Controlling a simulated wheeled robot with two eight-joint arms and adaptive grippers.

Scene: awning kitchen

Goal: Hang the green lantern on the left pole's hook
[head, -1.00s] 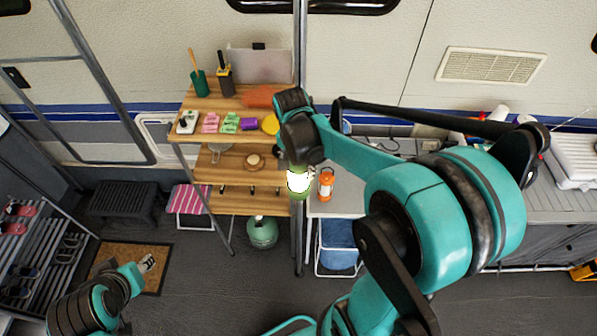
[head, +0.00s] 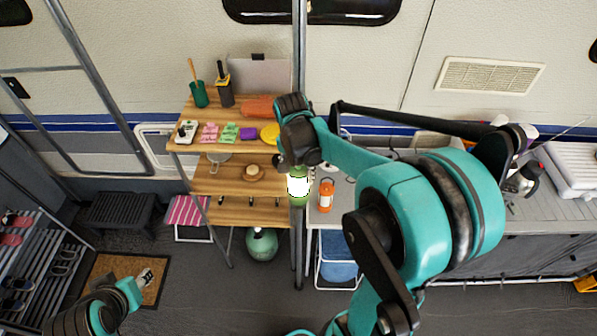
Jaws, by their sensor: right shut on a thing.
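The green lantern (head: 299,186), glowing white in the middle with green parts, hangs upright below my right gripper (head: 296,160). My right gripper is shut on its top, and the fingers are mostly hidden by the wrist. A grey vertical pole (head: 299,50) stands in the middle of the view. The lantern overlaps the pole in the picture; I cannot tell how far apart they are. No hook can be made out. My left gripper (head: 145,276) is low at the left, over the doormat in the picture, away from the lantern; its jaws are too small to judge.
An orange lantern (head: 326,196) stands on the grey counter (head: 350,190) just right of the pole. A wooden shelf (head: 215,178) with small kitchen items stands left of it. A green gas bottle (head: 262,243) is on the floor below. The floor at front is clear.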

